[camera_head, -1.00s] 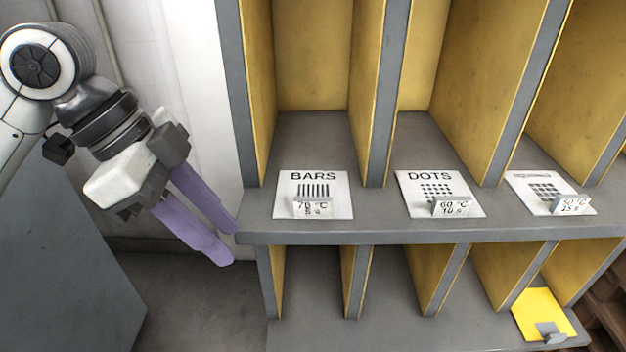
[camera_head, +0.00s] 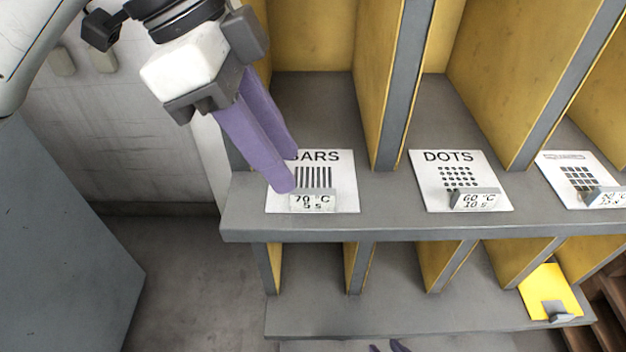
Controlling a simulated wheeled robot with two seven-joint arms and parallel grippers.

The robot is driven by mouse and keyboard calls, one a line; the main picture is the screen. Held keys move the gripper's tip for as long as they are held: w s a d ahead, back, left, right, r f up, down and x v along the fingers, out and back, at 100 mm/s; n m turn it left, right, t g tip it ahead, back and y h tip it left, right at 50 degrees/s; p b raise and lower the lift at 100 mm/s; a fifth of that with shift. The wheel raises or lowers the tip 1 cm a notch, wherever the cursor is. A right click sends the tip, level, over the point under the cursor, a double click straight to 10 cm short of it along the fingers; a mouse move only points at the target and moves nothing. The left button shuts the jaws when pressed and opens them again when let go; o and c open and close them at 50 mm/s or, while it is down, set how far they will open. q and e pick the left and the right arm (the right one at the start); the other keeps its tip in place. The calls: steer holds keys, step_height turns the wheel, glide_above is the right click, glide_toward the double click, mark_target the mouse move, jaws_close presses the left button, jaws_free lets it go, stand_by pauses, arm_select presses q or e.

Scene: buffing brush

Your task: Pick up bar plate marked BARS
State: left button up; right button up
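The white bar plate marked BARS (camera_head: 340,180) lies flat on the upper grey shelf, in front of the leftmost compartment. It has black stripes and a small raised tab (camera_head: 313,201) reading 70 °C at its front edge. My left gripper (camera_head: 287,173) is open, its two purple fingers reaching over the plate's left part. They cover the plate's left side and the start of its lettering. The nearer fingertip shows just left of the tab; whether it touches the plate I cannot tell. My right gripper (camera_head: 390,347) shows only as two separate purple tips at the bottom edge.
A DOTS plate (camera_head: 487,184) and a third plate with a square grid (camera_head: 560,172) lie farther right on the same shelf. Yellow dividers separate the compartments. A yellow plate (camera_head: 545,282) lies on the lower shelf at right. Floor shows at left.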

mark_target(312, 191)
arm_select(q)
steer(key=shift+d, duration=0.45)
steer(key=x, duration=0.5)
steer(key=shift+d+b, duration=0.15)
steer(key=shift+b, duration=0.25)
jaws_close()
